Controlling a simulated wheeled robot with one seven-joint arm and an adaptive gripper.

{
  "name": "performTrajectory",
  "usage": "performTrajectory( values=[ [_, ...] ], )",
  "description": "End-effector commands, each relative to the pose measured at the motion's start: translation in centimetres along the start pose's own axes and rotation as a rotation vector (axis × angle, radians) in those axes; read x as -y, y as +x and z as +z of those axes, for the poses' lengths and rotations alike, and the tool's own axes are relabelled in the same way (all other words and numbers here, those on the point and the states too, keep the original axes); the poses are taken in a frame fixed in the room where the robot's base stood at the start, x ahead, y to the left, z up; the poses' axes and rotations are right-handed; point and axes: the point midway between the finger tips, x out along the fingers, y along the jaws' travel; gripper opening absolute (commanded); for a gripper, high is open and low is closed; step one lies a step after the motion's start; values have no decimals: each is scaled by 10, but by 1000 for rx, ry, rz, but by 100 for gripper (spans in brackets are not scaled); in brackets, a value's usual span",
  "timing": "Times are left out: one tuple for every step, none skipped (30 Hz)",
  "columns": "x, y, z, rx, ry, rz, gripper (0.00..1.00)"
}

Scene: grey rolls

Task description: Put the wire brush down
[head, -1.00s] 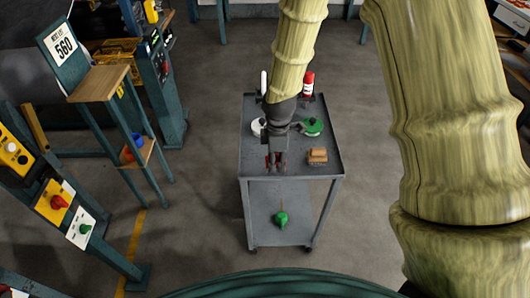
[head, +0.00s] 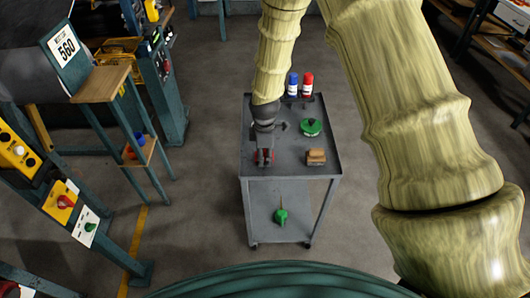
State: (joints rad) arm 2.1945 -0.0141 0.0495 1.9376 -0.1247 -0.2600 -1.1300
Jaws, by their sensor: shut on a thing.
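My gripper (head: 264,158) is over the near left part of the grey cart's top (head: 290,165), pointing down, with its reddish fingertips close to the surface. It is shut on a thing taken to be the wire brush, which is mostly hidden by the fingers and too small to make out. I cannot tell whether it touches the cart top.
A brown block-like object (head: 316,157) lies right of my gripper. A green round item (head: 311,127) is behind it. A blue can (head: 293,84) and a red can (head: 307,84) stand at the back. A green item (head: 281,216) is on the lower shelf.

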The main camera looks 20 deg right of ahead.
Motion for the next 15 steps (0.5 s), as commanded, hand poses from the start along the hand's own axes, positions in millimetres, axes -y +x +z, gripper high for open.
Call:
performTrajectory(
  values=[
    [0,0,0,0,0,0,18],
    [0,1,0,0,0,0,18],
    [0,1,0,0,0,1,18],
    [0,1,0,0,0,1,18],
    [0,0,0,0,0,1,18],
    [0,0,0,0,0,1,18],
    [0,1,0,0,0,1,18],
    [0,1,0,0,0,1,18],
    [0,2,0,0,0,0,18],
    [0,3,0,0,0,0,18],
    [0,4,0,0,0,0,18],
    [0,4,0,0,0,0,44],
    [0,3,0,0,0,0,49],
    [0,3,0,0,0,0,55],
    [0,3,0,0,0,1,62]
  ],
)
